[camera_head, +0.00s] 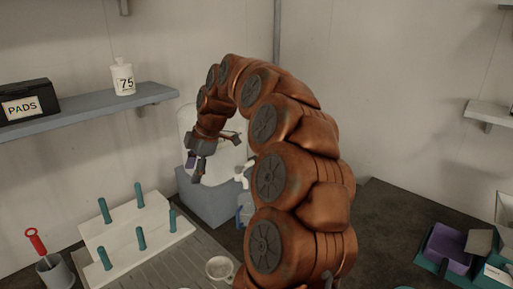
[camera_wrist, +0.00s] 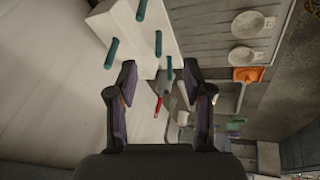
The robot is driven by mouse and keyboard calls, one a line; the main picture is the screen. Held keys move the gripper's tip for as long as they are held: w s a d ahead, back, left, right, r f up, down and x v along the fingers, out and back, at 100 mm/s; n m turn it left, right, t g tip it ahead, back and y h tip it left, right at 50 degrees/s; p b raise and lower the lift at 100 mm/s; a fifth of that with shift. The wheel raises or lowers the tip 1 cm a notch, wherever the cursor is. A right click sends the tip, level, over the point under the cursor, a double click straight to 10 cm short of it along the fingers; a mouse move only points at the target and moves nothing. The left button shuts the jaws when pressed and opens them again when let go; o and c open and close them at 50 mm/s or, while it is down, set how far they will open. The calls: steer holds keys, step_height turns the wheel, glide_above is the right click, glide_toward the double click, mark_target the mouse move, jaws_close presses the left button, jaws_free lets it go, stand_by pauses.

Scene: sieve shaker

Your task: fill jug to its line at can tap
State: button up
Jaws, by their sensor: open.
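The white can (camera_head: 217,168) stands on a grey-blue block (camera_head: 208,205) against the back wall, partly hidden by my gripper. Its white tap (camera_head: 241,176) sticks out at the right. A blue jug (camera_head: 245,209) stands below the tap, its right side hidden by my arm. Its line and any water level are too small to make out. My gripper (camera_head: 197,170) is in front of the can, left of the tap and above the jug, apart from the jug. In the wrist view my gripper (camera_wrist: 163,82) has its fingers spread with nothing held between them.
A white rack with teal pegs (camera_head: 140,238) stands at left. A grey cup (camera_head: 54,273) holds a red-handled tool (camera_head: 36,241). A white bowl (camera_head: 219,268) lies on the ribbed mat (camera_head: 180,262). Shelf (camera_head: 85,115) is above left; purple tray (camera_head: 448,247) is at right.

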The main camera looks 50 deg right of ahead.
steer(key=w+d+f+n+t+h, duration=0.1)
steer(key=w+d+n, duration=0.1)
steer(key=d, duration=1.3)
steer(key=n+h, duration=0.1)
glide_toward(248, 163)
steer(key=f, duration=0.1)
steer(key=shift+p+x, duration=1.5)
steer(key=shift+x, duration=2.55)
steer(key=shift+w+r, duration=0.1)
steer(key=shift+w, duration=0.05)
jaws_close()
